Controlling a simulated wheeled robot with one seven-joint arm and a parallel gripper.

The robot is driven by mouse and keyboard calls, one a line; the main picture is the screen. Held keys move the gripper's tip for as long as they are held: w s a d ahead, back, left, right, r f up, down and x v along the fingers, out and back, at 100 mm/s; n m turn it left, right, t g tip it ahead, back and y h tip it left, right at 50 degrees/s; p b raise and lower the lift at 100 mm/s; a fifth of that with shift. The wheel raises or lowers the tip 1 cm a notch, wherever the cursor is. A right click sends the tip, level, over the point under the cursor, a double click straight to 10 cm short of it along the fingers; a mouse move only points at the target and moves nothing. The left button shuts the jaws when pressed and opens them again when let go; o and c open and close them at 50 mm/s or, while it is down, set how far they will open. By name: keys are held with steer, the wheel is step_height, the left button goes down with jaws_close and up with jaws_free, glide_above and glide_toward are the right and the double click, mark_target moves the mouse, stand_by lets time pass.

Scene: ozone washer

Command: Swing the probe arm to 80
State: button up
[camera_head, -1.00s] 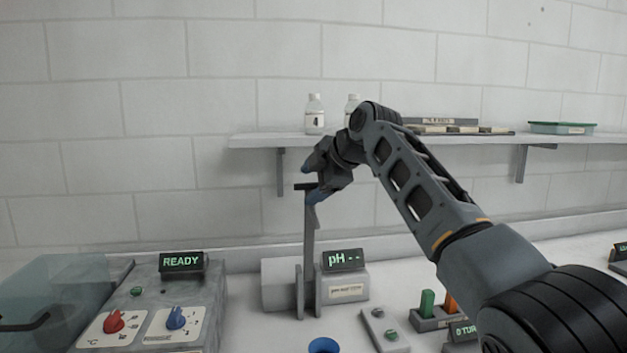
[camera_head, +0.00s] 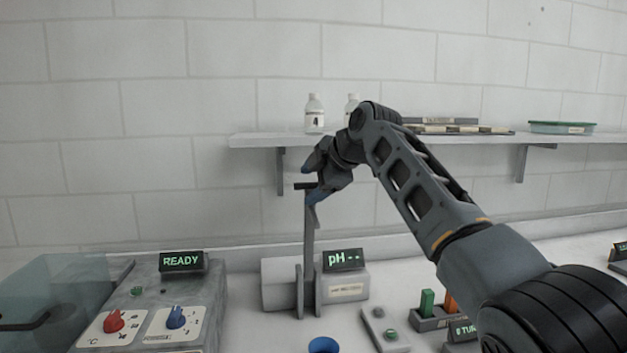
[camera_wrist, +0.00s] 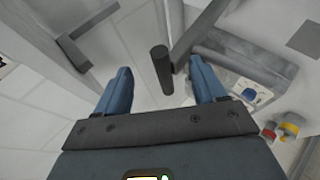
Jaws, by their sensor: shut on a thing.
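The grey probe arm (camera_head: 309,235) stands nearly upright on the pH meter (camera_head: 345,284), with a short dark crossbar handle (camera_head: 302,186) at its top. The meter's display (camera_head: 343,259) reads "pH --". My gripper (camera_head: 311,184) is at the top of the probe arm, shut on the handle. In the wrist view the dark round handle (camera_wrist: 162,70) lies between the two blue fingers of my gripper (camera_wrist: 163,84). The exact finger contact is hard to see there.
A blue cup (camera_head: 323,346) stands in front of the meter. A console (camera_head: 150,300) with a READY display and red and blue knobs is at left. A wall shelf (camera_head: 260,141) with bottles runs behind my gripper. Small racks (camera_head: 430,318) stand at right.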

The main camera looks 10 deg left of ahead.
steer(key=shift+f, duration=0.65)
steer(key=shift+c, duration=0.2)
steer(key=shift+s+d+r+b, duration=0.1)
steer(key=shift+d+r+b, duration=0.15)
steer(key=shift+b, duration=0.05)
steer(key=shift+c, duration=0.2)
steer(key=b+v, duration=0.1)
steer(key=v, duration=0.6)
steer(key=shift+r, duration=0.55)
steer(key=shift+s, duration=0.15)
